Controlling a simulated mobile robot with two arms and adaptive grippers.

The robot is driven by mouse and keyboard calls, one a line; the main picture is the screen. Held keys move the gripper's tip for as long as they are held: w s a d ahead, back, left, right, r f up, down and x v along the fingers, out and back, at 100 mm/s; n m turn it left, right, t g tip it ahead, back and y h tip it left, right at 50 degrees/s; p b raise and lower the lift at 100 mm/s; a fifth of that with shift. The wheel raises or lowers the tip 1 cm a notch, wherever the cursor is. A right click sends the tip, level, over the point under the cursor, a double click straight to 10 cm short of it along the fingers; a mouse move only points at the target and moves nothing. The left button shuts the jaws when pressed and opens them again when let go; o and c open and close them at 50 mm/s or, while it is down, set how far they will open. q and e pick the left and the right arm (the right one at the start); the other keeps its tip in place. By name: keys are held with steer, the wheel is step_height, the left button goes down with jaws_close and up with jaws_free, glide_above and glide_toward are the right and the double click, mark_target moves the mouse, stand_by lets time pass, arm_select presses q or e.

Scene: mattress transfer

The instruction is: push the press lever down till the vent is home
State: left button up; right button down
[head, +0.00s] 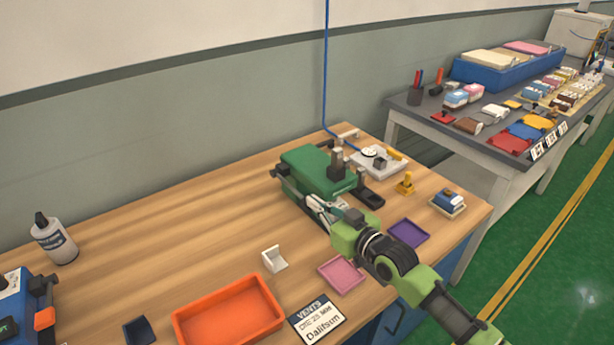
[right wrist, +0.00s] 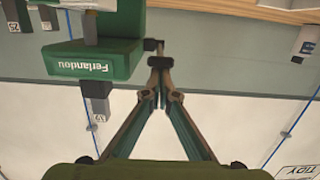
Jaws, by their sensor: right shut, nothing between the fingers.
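The green press (head: 318,172) stands toward the back of the wooden table, with a grey post and a dark base at its right. It also shows upside down in the right wrist view (right wrist: 70,62), marked "Ferlandou". A dark lever bar (head: 287,189) runs along its left front side. My right gripper (head: 316,203) is shut and empty, its fingers at the press's near side by the lever. In the right wrist view a black knob-like end (right wrist: 160,62) lies at the fingertips; I cannot tell whether they touch. The vent cannot be made out. My left gripper is out of view.
An orange tray (head: 228,312), pink tray (head: 341,275), purple tray (head: 409,233), white bracket (head: 274,259) and "VENTS" card (head: 318,318) lie in front. A yellow piece (head: 405,184) stands right of the press.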

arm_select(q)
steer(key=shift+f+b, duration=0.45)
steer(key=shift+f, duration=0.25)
arm_select(e)
steer(key=shift+s+f, duration=0.1)
steer(key=shift+f, duration=1)
steer(key=shift+r, duration=0.15)
stand_by(1.9)
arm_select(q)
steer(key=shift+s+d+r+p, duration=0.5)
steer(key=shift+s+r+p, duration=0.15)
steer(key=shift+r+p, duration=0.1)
arm_select(e)
steer(key=r+v, duration=0.1)
steer(key=v, duration=1)
steer(key=shift+s+d, duration=0.2)
